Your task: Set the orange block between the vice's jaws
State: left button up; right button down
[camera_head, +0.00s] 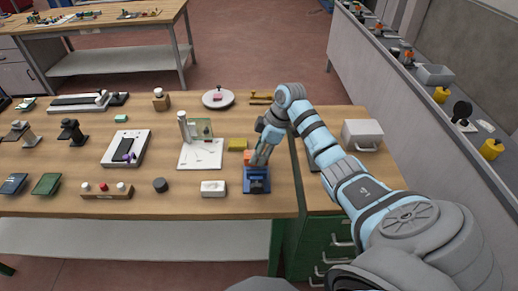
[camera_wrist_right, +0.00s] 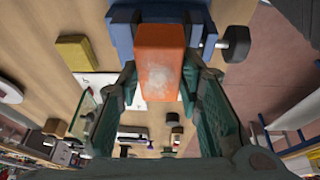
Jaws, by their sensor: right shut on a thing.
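The orange block (camera_wrist_right: 160,55) is between the fingers of my right gripper (camera_wrist_right: 160,90) in the right wrist view, and the fingers are shut on it. The blue vice (camera_head: 257,182) stands near the front right of the bench in the head view. It also shows behind the block at the top of the right wrist view (camera_wrist_right: 122,38). My right gripper (camera_head: 260,158) is over the vice's far side, and a bit of the orange block (camera_head: 248,157) shows there. I cannot tell whether the block touches the jaws. My left gripper is not in view.
A yellow block (camera_head: 237,144) lies just left of my right gripper. A white fixture with a glass pane (camera_head: 201,155) stands further left, and a white box (camera_head: 213,188) sits left of the vice. A white case (camera_head: 361,134) is at the right on the green cabinet.

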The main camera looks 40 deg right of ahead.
jog(key=shift+f+b, duration=0.45)
jog(key=shift+f, duration=0.5)
jog(key=c, duration=1.1)
grip_release()
jog(key=shift+o, duration=0.2)
jog(key=shift+r, duration=0.2)
jog(key=v, duration=1.1)
jog(key=shift+s+r, duration=0.2)
jog(key=shift+r, duration=0.15)
